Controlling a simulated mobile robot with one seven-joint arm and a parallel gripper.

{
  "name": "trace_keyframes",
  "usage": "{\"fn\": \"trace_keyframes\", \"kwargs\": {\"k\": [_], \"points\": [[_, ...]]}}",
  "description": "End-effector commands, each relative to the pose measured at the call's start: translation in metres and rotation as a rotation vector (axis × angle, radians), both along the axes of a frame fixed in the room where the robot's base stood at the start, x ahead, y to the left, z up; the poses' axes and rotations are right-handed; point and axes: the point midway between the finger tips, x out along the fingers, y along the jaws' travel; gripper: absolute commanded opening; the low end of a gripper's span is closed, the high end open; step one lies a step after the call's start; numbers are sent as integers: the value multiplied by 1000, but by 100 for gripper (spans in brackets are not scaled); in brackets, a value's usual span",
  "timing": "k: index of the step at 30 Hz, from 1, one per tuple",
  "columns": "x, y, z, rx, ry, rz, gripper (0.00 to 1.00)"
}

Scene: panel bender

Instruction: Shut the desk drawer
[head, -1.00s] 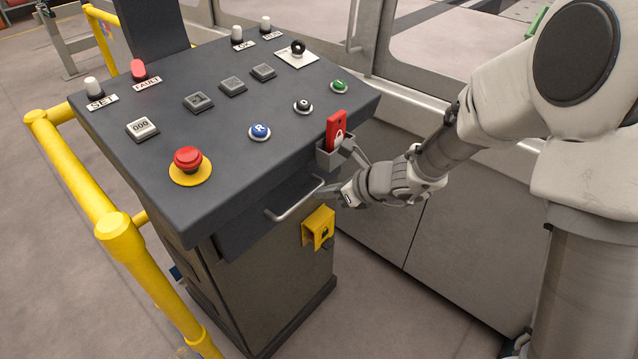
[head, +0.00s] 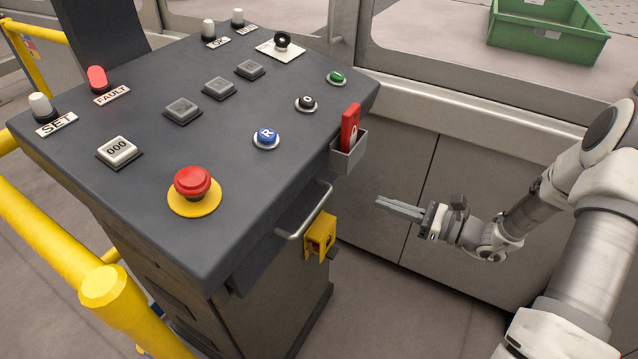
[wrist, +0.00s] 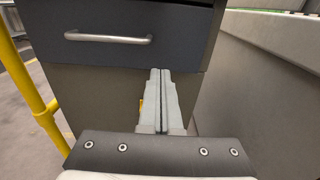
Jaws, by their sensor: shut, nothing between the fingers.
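The desk drawer (head: 262,262) is a dark grey front under the sloped top of the control desk (head: 120,215), with a silver bar handle (head: 305,212). In the head view its front lies close under the top's edge, and I cannot tell whether a small gap is left. In the wrist view the drawer front (wrist: 100,58) and its handle (wrist: 107,37) are ahead, up and to the left. My gripper (head: 380,203) is shut and empty, to the right of the handle and apart from it. The shut fingers (wrist: 160,72) point toward the desk.
A grey holder (head: 350,155) with a red tag (head: 350,127) hangs on the desk's edge above the fingertips. A yellow bracket (head: 320,235) sits below the handle. A yellow rail (head: 60,245) stands left. Grey panels (head: 385,175) stand behind my gripper.

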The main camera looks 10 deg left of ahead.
Motion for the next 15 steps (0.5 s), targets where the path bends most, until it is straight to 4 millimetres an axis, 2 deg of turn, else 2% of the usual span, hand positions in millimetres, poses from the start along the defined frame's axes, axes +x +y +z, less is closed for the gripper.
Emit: {"fn": "trace_keyframes", "kwargs": {"k": [2, 5, 10, 15], "points": [[-1, -7, -1, 16, -10, -9, 0], [0, -5, -1, 23, -18, -10, 0], [7, 16, -1, 23, -17, -6, 0], [22, 50, -2, 22, -18, -5, 0]]}}
